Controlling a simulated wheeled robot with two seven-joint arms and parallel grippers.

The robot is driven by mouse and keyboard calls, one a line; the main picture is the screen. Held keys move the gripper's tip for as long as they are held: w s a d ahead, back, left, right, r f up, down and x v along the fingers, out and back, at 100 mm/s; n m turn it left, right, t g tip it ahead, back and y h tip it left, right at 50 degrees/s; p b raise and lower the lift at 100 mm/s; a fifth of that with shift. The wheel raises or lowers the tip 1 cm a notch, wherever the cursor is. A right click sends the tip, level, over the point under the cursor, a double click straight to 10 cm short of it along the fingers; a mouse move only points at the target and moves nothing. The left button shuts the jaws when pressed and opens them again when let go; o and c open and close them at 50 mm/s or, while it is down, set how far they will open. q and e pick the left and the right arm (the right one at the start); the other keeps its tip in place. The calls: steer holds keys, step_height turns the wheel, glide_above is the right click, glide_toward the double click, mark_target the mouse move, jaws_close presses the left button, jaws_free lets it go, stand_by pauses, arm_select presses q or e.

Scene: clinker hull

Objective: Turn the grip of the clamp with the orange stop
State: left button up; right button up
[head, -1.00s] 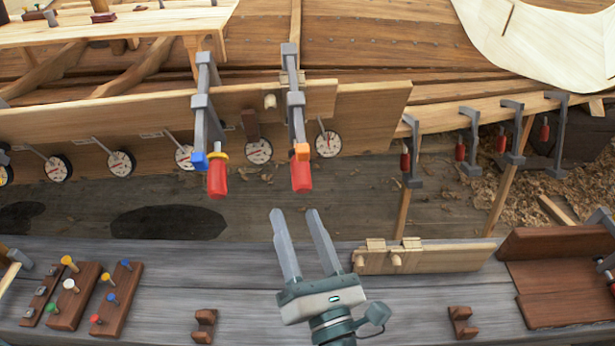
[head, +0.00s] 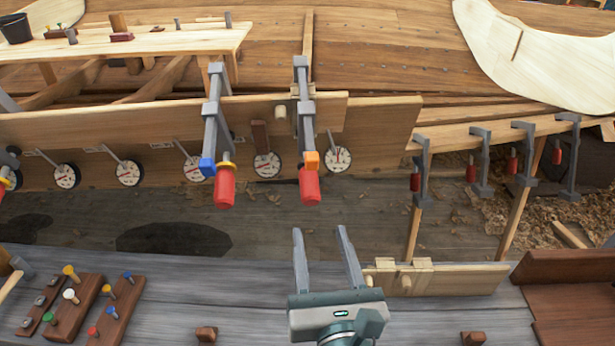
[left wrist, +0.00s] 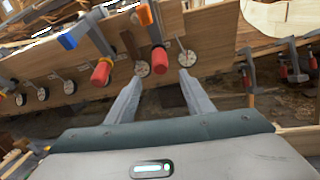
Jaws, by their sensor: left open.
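The clamp with the orange stop (head: 311,160) hangs on the plank edge near the middle of the head view. Its red grip (head: 309,187) points down and toward me. In the left wrist view the orange stop (left wrist: 145,15) and the red grip (left wrist: 159,61) show above the fingertips. My left gripper (head: 325,230) is open and empty, below and in front of the red grip, apart from it. In the left wrist view its fingers (left wrist: 162,82) point toward that grip from either side. My right gripper is not in view.
A clamp with a blue stop (head: 207,166) and red grip hangs just left. Round dials (head: 338,158) line the plank. Several clamps (head: 480,160) hang at right. The grey bench (head: 230,285) holds peg blocks (head: 75,300) and a wooden piece (head: 440,280).

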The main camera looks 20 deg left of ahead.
mark_target(307, 178)
arm_select(q)
steer(key=p+x, duration=0.1)
steer(key=x, duration=1.6)
steer(key=c, duration=1)
